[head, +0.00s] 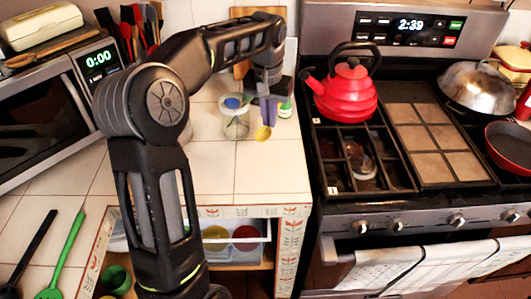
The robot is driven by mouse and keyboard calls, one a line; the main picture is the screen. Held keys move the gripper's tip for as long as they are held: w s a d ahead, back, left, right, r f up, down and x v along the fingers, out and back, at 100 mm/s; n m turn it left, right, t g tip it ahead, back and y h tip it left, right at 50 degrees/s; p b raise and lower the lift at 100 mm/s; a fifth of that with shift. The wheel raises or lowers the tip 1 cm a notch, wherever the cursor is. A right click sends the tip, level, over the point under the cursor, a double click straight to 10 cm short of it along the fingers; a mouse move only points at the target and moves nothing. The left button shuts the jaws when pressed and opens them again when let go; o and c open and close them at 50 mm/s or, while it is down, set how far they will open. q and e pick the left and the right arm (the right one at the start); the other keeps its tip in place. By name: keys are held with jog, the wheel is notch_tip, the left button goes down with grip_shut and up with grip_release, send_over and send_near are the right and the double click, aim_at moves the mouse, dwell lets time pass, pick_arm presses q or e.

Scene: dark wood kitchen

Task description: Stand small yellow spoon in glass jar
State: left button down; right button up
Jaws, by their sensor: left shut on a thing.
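A small yellow spoon (263,134) hangs bowl-down from my left gripper (268,108), which is shut on its upper part. The fingers hide most of the handle. The glass jar (235,125) stands upright on the white tiled counter, just left of the spoon in the picture. Something blue shows at the jar's mouth. The spoon appears outside the jar; the exact gap between them is hard to tell. My right gripper is out of view.
A small jar with a green lid (285,108) stands right of the gripper. The stove with a red kettle (346,92) is farther right. A microwave (45,105) is at left. Tiled counter in front of the jar is clear. A green spatula (67,250) lies at lower left.

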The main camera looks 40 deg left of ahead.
pick_arm(q)
send_over(269, 151)
notch_tip(269, 151, down, 5)
jog(key=shift+s+d+f, duration=0.1)
jog(key=shift+s+f, duration=0.05)
jog(key=shift+f, duration=0.05)
jog(key=shift+f, duration=0.1)
notch_tip(269, 151, down, 3)
jog(key=shift+p, duration=0.45)
jog(key=shift+f, duration=0.3)
jog(key=shift+f, duration=0.15)
jog(key=c, duration=1.6)
grip_release()
jog(key=shift+o, duration=0.2)
